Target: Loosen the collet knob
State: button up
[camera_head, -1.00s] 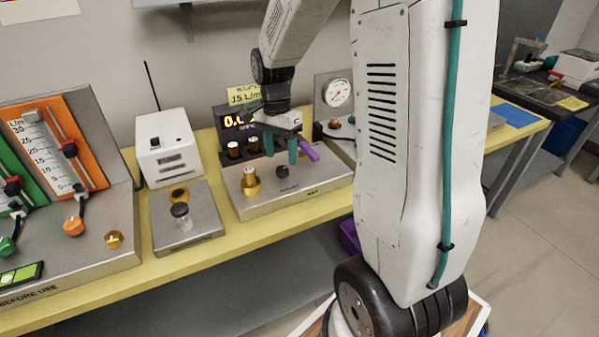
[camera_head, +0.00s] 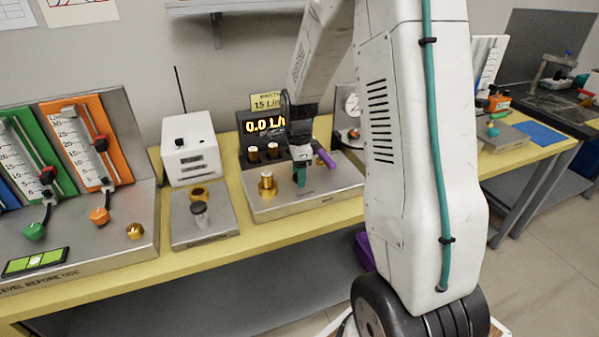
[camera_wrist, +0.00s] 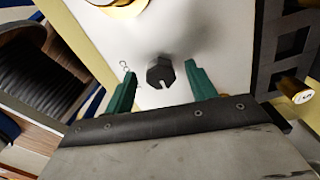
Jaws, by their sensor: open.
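The black faceted knob (camera_wrist: 160,72) with a pale mark on its rim, which I take for the collet knob, stands on a pale metal plate in the wrist view. My gripper (camera_wrist: 158,80) is open, with one green finger on each side of the knob and a visible gap on both sides. In the head view my gripper (camera_head: 301,174) points down over the metal unit (camera_head: 290,205), and it hides the knob there. I cannot tell whether the fingertips reach down to the knob's height.
A brass post (camera_head: 267,185) stands left of my gripper, and a purple handle (camera_head: 326,159) is close on its right. A display (camera_head: 263,127) reading 0.0 stands behind. A small plate with a jar (camera_head: 200,212) and a white box (camera_head: 190,150) are further left.

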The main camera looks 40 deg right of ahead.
jog(key=shift+f, duration=0.15)
jog(key=c, duration=1)
jog(key=shift+d, duration=0.1)
